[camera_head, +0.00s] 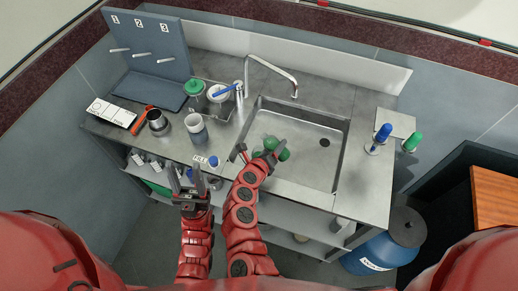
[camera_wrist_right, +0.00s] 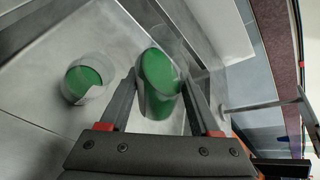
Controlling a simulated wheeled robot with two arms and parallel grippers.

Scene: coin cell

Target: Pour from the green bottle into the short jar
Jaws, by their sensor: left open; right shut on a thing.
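My right gripper (camera_head: 260,152) is over the left part of the sink. It is shut on the green bottle (camera_wrist_right: 160,82), a clear vessel with green contents that looks tilted in the right wrist view. In the head view the bottle (camera_head: 270,142) shows small between the fingers. The short jar (camera_wrist_right: 84,82), round and clear with green inside, is to its left in the right wrist view, apart from it, over the sink floor. In the head view the jar (camera_head: 284,155) is close beside the bottle. My left gripper (camera_head: 188,183) is open and empty at the counter's front edge.
The steel sink (camera_head: 325,170) has a tap (camera_head: 270,66) behind it. Left on the counter are a grey cup (camera_head: 196,128), a dark pot (camera_head: 158,122) and a green-lidded jar (camera_head: 194,88). Blue (camera_head: 382,134) and green (camera_head: 412,142) topped items stand at right. The sink's right half is clear.

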